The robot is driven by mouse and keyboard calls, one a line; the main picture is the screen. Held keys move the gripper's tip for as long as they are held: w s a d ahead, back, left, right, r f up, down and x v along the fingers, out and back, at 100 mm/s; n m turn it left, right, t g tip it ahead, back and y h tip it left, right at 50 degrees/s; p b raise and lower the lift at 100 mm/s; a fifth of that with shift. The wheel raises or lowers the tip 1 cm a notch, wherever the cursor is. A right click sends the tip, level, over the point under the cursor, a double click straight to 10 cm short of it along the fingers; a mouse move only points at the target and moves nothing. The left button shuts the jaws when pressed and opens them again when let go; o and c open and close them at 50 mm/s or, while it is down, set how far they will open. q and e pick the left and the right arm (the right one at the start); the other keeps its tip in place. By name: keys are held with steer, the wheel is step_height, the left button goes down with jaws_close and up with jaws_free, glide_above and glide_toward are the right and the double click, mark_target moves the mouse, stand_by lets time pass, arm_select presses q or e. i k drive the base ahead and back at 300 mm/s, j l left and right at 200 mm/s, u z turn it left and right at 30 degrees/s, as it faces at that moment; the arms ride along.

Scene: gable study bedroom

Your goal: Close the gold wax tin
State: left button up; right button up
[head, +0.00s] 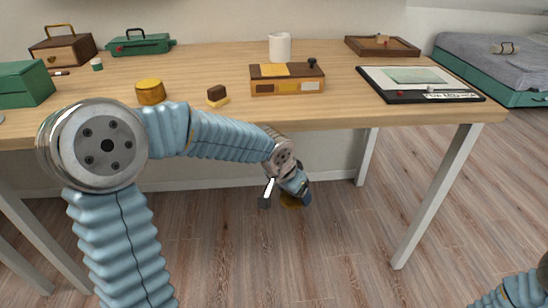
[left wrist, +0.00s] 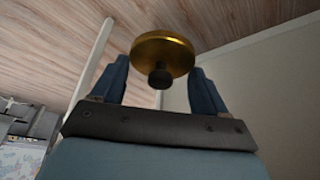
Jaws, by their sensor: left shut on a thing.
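The gold tin (head: 150,92) stands on the desk near its front edge, left of centre in the head view. Its inside cannot be made out. My left gripper (head: 291,198) is in front of the desk and below the level of its top, to the right of the tin and well apart from it. It is shut on a round gold lid (left wrist: 163,48) with a dark knob (left wrist: 160,78), which sits between the fingers in the left wrist view. In the head view the lid (head: 291,202) is mostly hidden by the gripper. My right gripper is out of view.
On the desk (head: 210,70) are a small brown and yellow block (head: 217,94), a wooden box (head: 287,80), a white mug (head: 279,47), a drawing board (head: 418,84), a wooden tray (head: 382,46) and green boxes (head: 22,84). A bed (head: 495,65) stands at right.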

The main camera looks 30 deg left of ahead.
mark_target(151, 91)
steer(key=i+l, duration=0.3)
steer(key=l, duration=0.15)
steer(key=u, duration=1.45)
